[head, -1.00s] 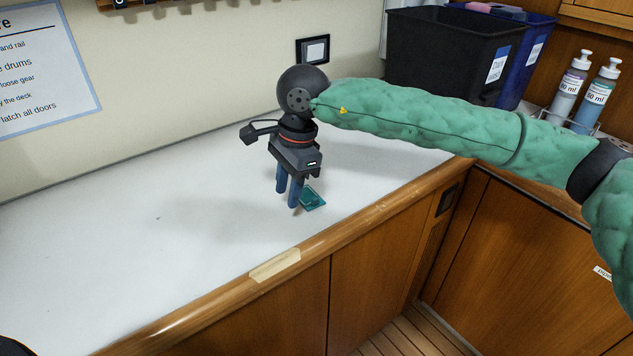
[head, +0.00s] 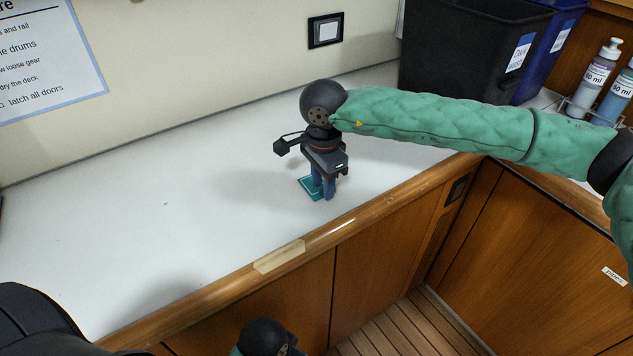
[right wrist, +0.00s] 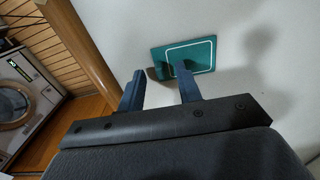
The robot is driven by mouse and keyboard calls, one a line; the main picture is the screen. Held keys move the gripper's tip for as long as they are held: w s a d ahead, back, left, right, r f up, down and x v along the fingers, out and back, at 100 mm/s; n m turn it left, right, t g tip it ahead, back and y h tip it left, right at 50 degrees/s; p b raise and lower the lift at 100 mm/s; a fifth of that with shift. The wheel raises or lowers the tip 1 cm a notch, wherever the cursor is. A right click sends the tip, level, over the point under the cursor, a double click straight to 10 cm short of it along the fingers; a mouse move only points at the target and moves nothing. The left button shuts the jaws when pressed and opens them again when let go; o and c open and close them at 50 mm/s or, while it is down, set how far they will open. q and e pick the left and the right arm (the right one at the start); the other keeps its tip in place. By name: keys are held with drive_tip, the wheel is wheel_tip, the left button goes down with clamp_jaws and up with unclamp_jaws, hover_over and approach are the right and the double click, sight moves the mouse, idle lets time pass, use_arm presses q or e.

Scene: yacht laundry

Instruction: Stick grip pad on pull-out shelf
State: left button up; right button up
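The grip pad, a small teal sheet with a pale outline (head: 307,186), lies on the white counter near its front edge. It also shows in the right wrist view (right wrist: 200,50), with a small dark piece at its left edge. My right gripper (head: 324,194) points down at the pad with its blue fingers apart. In the right wrist view the gripper (right wrist: 156,78) is open; one fingertip overlaps the pad and the other is left of it. I cannot tell whether the fingers touch the pad. My left gripper is not in view. I cannot make out a pull-out shelf.
The white counter (head: 150,220) is mostly clear, with a wooden front rail. A beige strip (head: 279,257) sits on the rail. A black bin (head: 465,50), a blue bin (head: 550,50) and bottles (head: 594,80) stand at the back right. Wooden cabinets (head: 385,240) are below.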

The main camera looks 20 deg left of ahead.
drive_tip(key=shift+f, duration=0.3)
clamp_jaws()
